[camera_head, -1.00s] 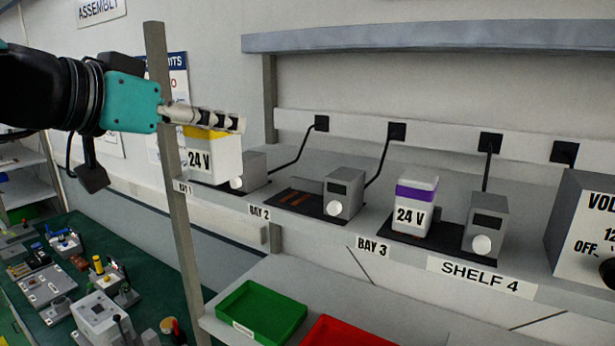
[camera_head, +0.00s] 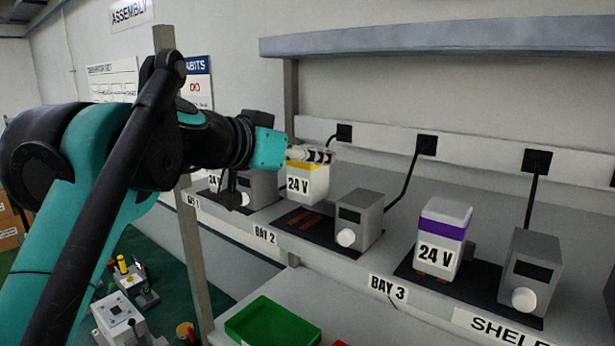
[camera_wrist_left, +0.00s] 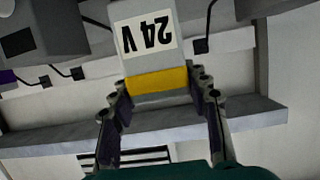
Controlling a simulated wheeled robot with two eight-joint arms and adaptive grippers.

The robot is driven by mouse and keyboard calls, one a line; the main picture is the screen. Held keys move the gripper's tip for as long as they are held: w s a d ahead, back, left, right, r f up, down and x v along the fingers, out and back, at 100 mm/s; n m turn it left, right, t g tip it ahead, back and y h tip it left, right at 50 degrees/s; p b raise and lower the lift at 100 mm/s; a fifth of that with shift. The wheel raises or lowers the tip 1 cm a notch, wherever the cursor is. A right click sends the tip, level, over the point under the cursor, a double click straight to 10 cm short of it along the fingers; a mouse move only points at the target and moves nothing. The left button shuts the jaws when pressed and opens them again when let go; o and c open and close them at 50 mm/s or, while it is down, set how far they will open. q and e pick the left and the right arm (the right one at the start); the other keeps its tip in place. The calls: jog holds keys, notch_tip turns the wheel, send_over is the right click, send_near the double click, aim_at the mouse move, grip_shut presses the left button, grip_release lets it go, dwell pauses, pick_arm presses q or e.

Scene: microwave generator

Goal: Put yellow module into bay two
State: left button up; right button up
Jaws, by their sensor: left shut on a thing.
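The yellow module (camera_head: 307,182), a white block with a yellow band and a 24 V label, is held by my left gripper (camera_head: 310,155). In the left wrist view the module (camera_wrist_left: 158,82) sits between the two fingers (camera_wrist_left: 160,102), which are shut on it near the yellow band. The BAY 2 label (camera_head: 265,235) is on the shelf edge. My right gripper is not in view.
A grey box with a knob (camera_head: 356,220) stands right of the bay two pad. A purple-banded module (camera_head: 441,240) stands in bay three. Another 24 V module (camera_head: 215,181) is partly hidden in bay one. A post (camera_head: 192,245) rises at the shelf's left.

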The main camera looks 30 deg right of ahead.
aim_at(298, 176)
pick_arm(q)
jog(key=f, duration=0.3)
jog(key=shift+s+a, duration=0.3)
jog(key=shift+a, duration=0.1)
jog(key=shift+d+f, duration=0.1)
jog(key=shift+f, duration=0.25)
jog(key=shift+w+d+f, duration=0.1)
jog(key=shift+w+d, duration=0.1)
jog(key=shift+a, duration=0.15)
jog(key=o, duration=1.5)
jog(key=shift+s, duration=0.15)
jog(key=shift+c, duration=0.2)
jog(key=shift+f, duration=0.1)
jog(key=shift+a+r, duration=0.1)
jog(key=shift+r, duration=0.1)
jog(key=b+v, duration=0.1)
jog(key=v, duration=1)
jog(key=shift+s+a+b, duration=0.2)
jog(key=shift+a+b, duration=0.1)
jog(key=shift+b, duration=0.05)
